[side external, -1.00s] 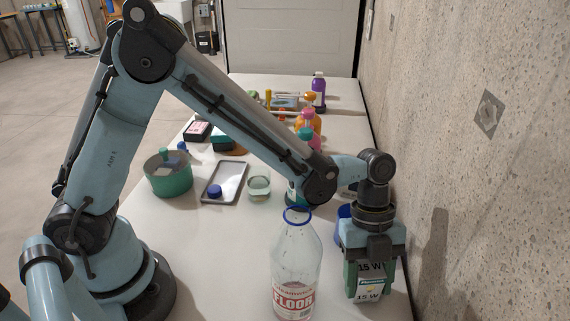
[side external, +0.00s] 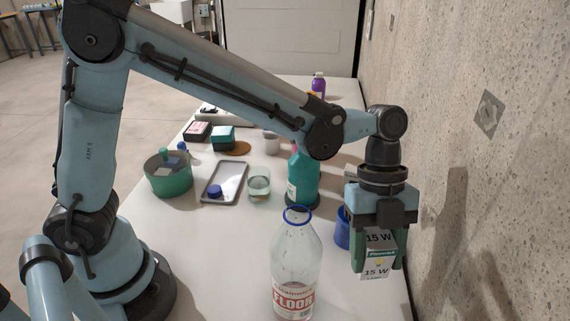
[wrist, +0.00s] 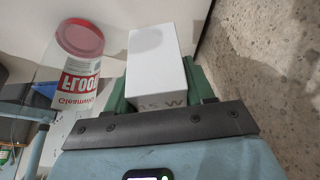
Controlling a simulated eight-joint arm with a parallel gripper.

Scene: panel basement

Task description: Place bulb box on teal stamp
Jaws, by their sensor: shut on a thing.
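The bulb box (side external: 378,258) is a small white carton marked "15 W". My gripper (side external: 378,264) is shut on it, with a green finger on each side, and holds it upright near the right edge of the table. In the wrist view the box (wrist: 157,62) shows its plain white face between the fingers (wrist: 162,88). What looks like the teal stamp (side external: 223,138) is a teal and black block on the far left part of the table, well away from my gripper.
A clear floor-cleaner bottle (side external: 295,270) stands left of my gripper. A teal bottle (side external: 303,178), blue cup (side external: 342,232), glass (side external: 259,186), grey tray (side external: 225,184) and green pot (side external: 168,176) stand further back. A concrete wall (side external: 480,200) is close on the right.

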